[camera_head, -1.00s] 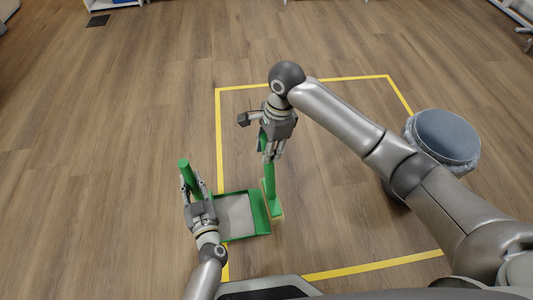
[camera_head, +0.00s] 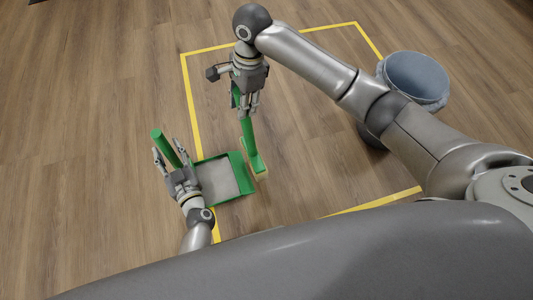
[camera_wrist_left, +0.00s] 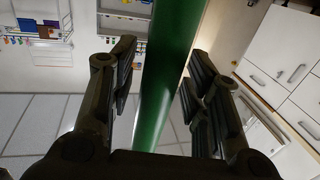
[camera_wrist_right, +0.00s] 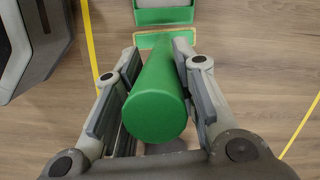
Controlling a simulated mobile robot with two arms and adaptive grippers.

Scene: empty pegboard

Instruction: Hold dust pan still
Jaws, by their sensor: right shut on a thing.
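The dust pan, green with a grey inside (camera_head: 218,180), lies on the floor with its green handle (camera_head: 162,143) sticking up at a tilt. My left gripper (camera_head: 170,158) is open around this handle. In the left wrist view the handle (camera_wrist_left: 168,75) runs between the fingers, with a gap visible beside the left finger. My right gripper (camera_head: 246,108) is shut on the green handle (camera_wrist_right: 155,105) of a brush. The brush (camera_head: 248,135) is upright, its head (camera_head: 258,170) at the pan's right edge. The pan's edge shows in the right wrist view (camera_wrist_right: 165,16).
A grey-blue bin (camera_head: 415,80) stands on the right, behind my right forearm. Yellow tape (camera_head: 270,38) marks a rectangle on the wooden floor, and the pan lies over its left line. The floor within the tape is otherwise mostly clear.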

